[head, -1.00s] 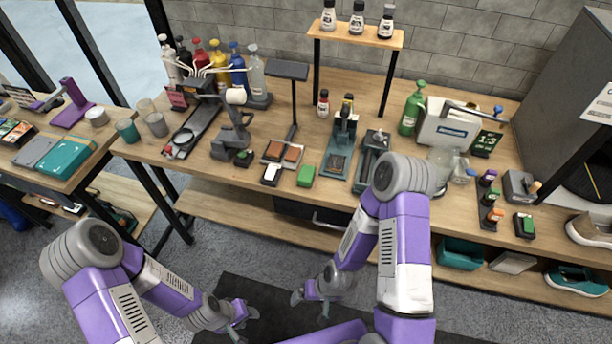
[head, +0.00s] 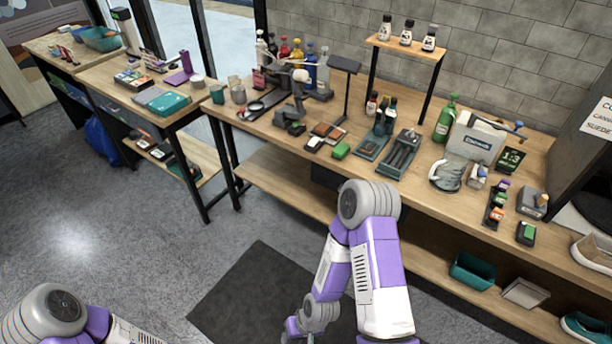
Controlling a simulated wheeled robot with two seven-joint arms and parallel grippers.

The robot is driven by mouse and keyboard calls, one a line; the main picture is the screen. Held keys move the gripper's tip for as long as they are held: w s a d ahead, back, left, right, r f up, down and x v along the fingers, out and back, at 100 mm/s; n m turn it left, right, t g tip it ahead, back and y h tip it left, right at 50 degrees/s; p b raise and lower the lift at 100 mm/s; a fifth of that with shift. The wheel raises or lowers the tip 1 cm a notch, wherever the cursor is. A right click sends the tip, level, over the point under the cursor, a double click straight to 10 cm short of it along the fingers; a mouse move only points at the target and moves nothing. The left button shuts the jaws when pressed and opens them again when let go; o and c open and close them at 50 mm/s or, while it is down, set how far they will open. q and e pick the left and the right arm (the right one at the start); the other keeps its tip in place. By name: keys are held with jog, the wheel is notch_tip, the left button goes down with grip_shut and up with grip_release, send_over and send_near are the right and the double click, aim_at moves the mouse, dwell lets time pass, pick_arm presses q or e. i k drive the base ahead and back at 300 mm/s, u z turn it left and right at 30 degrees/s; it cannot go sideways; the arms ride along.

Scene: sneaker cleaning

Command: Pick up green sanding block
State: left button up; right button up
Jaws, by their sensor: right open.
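A bright green block (head: 341,151), which looks like the green sanding block, lies on the wooden workbench (head: 285,140) near its front edge. It sits between a small dark block with a white top (head: 314,144) and a dark teal tray. My right gripper (head: 294,330) is low over the floor at the bottom of the head view, well below and in front of the bench. It is open and touches nothing that I can see; its tips are small and partly cut off. My left arm shows only at the bottom left corner, and its gripper is out of view.
A second dark block with green (head: 527,232) sits farther right on the bench. A dark slotted tray (head: 401,155) and a green bottle (head: 445,119) stand right of the green block. A lower shelf (head: 290,183) runs below the bench. The floor in front is clear.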

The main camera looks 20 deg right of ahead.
aim_at(340, 152)
jog(key=u, duration=0.65)
jog(key=i, duration=0.55)
jog(key=z, duration=0.45)
jog(key=i, duration=1.05)
jog(key=z, duration=1.05)
